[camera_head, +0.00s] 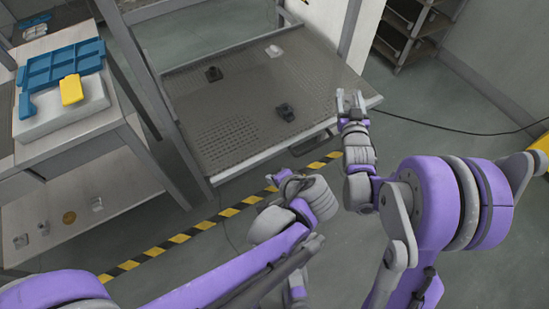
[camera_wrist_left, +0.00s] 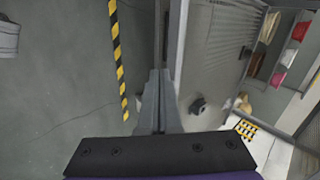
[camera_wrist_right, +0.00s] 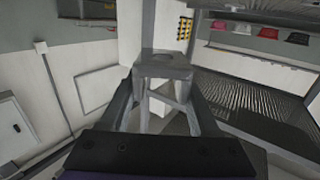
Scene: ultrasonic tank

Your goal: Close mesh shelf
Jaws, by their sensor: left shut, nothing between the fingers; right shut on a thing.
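The mesh shelf (camera_head: 230,134) is a grey perforated panel, extended out from its frame in the head view. It also shows at the right of the right wrist view (camera_wrist_right: 262,106) and left wrist view (camera_wrist_left: 216,55). My right gripper (camera_head: 349,99) is at the shelf's near right corner. In the right wrist view its fingers are spread around a grey slotted piece (camera_wrist_right: 163,66) that looks like part of the shelf's edge or handle; the exact contact is hard to see. My left gripper (camera_head: 274,179) is shut and empty, below and apart from the shelf's front edge.
Two dark parts (camera_head: 285,112) (camera_head: 213,74) and a light part (camera_head: 273,50) sit on the shelf. A bench with blue trays (camera_head: 62,66) stands at left. Yellow-black tape (camera_head: 203,227) crosses the floor. A rack (camera_head: 412,35) stands at the back right.

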